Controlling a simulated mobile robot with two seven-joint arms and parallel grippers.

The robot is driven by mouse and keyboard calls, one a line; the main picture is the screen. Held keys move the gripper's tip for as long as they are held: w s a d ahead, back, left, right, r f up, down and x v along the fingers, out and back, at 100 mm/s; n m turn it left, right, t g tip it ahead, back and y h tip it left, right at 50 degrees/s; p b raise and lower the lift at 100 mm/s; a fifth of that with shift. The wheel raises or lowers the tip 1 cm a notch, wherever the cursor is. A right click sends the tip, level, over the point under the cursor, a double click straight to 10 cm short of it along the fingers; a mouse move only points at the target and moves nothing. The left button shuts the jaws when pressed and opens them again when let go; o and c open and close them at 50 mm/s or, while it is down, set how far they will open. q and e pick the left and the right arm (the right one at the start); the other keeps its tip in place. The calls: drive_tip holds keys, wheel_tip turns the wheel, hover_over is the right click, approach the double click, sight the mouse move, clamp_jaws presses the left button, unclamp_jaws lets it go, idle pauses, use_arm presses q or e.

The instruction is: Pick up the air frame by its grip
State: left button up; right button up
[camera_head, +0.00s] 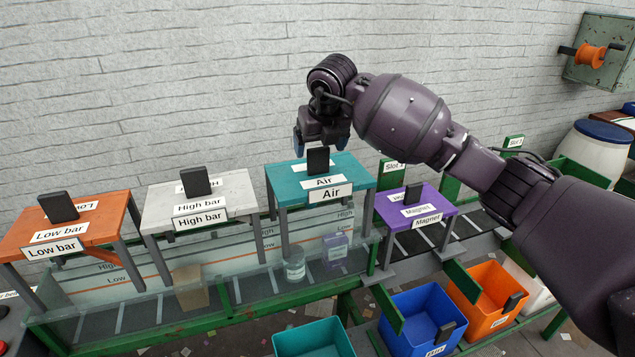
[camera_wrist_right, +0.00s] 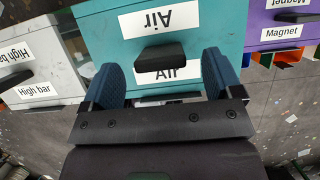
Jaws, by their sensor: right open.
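The air frame (camera_head: 350,172) is a teal-topped stand with "Air" labels, standing over the belt in the middle of the head view. Its grip (camera_head: 318,160) is a black upright block on the top. My right gripper (camera_head: 321,146) is open and empty, close above the teal top near the grip. In the right wrist view the air frame (camera_wrist_right: 222,25) fills the upper middle. Its black grip (camera_wrist_right: 160,58) appears between the two blue finger pads of my right gripper (camera_wrist_right: 163,78), with space on both sides. I cannot tell its exact height over the grip. My left gripper is out of view.
The white high bar frame (camera_head: 236,185) stands left of the air frame, the orange low bar frame (camera_head: 105,225) further left. The purple magnet frame (camera_head: 439,207) is close on the right. A jar (camera_head: 295,266) and a purple box (camera_head: 336,249) sit on the belt. Bins stand in front.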

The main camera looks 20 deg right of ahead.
sight(317, 154)
drive_tip(key=shift+p+x, duration=0.4)
drive_tip(key=shift+x, duration=1.75)
drive_tip(key=shift+w+r, duration=0.2)
clamp_jaws()
